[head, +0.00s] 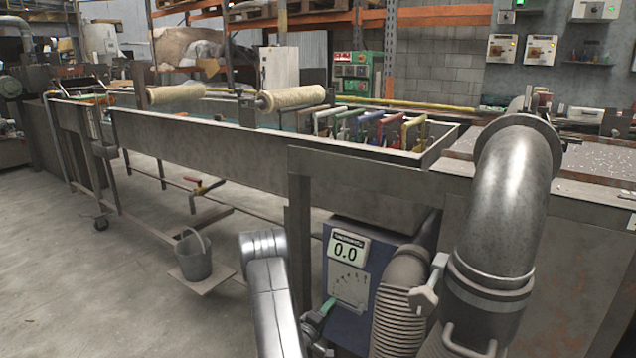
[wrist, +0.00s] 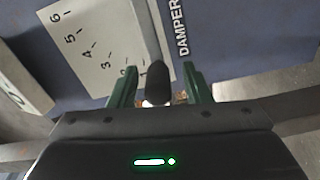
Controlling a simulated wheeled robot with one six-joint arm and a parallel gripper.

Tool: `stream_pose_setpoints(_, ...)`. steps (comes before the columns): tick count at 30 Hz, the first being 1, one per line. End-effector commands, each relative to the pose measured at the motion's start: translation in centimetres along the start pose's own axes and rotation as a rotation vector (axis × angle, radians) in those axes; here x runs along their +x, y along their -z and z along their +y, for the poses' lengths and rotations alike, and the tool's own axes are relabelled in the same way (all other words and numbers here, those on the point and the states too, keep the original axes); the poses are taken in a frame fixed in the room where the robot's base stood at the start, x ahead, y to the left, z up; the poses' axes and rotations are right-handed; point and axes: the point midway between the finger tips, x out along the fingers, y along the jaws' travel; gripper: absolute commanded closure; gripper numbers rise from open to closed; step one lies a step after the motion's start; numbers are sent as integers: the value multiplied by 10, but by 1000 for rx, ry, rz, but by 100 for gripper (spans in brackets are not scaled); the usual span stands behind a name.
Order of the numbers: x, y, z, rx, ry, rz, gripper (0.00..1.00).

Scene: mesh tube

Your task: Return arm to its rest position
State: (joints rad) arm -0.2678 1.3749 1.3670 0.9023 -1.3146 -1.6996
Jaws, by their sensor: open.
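My gripper (wrist: 160,86) has two green fingers, spread open with a gap on each side of a dark lever knob (wrist: 157,80). The knob shows between the fingers in the wrist view, in front of a blue panel marked DAMPER. A pale scale plate (wrist: 95,45) with numbers is on the panel, left of the knob. In the head view my gripper (head: 323,308) is low, close to the front of the blue box (head: 372,258); its fingers are small there. The box has a display (head: 347,248) reading 0.0.
A ribbed hose (head: 400,300) and a large metal elbow pipe (head: 515,190) stand right of the box. A long metal trough (head: 215,140) runs behind and above it. The floor (head: 90,290) at the front left is clear.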

Motion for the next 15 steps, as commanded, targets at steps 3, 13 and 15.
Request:
stream_pose_setpoints(3, 24, -1, -2, 3, -3, -2, 56)
stream_pose_setpoints(13, 25, 2, 13, 142, 0, 0, 56)
stream_pose_setpoints(15, 25, 2, 14, 152, 0, 0, 56)
